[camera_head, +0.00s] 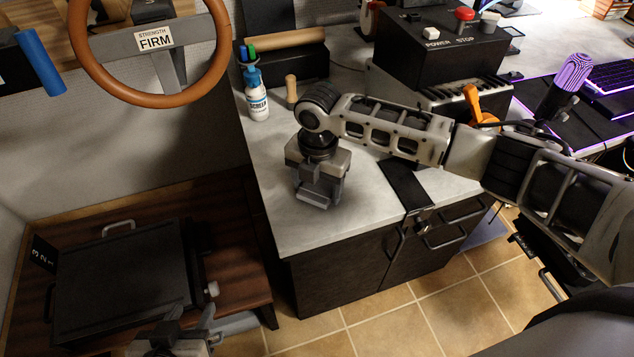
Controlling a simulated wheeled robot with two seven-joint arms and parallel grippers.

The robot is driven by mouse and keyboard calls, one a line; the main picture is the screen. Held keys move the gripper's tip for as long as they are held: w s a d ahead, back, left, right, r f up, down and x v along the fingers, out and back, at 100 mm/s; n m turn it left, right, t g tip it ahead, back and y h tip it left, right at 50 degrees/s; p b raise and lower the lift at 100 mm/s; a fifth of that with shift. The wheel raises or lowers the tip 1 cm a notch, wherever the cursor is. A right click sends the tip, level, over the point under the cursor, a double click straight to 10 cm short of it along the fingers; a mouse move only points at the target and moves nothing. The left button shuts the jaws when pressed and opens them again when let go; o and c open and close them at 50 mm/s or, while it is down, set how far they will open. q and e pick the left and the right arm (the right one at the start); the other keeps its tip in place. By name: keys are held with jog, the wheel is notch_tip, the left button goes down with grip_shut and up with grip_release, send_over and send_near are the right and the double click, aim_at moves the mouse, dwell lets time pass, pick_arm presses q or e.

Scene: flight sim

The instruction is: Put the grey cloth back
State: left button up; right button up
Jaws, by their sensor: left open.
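I cannot make out the grey cloth with certainty. A flat grey-blue piece (237,324) shows at the bottom, by the front edge of the wooden bench, and it may be the cloth. My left gripper (190,318) is at the bottom edge, just left of that piece, with its fingers apart; much of it is cut off. My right gripper (318,198) points down over the front left part of the grey counter (270,205). Its grey fingers are seen from above, and I cannot tell whether they are apart or hold anything.
A dark flat case (125,285) lies on the wooden bench (225,235). A white spray bottle (256,95), a wooden peg (291,90) and a black slab (405,183) are on the counter. A black power-stop box (440,50) stands behind. A steering wheel (215,65) is upper left.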

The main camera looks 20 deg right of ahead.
aim_at(318, 188)
jog(key=shift+o, duration=1.3)
jog(key=shift+r, duration=0.1)
notch_tip(318, 188, up, 12)
jog(key=shift+r, duration=0.15)
jog(key=shift+d, duration=0.1)
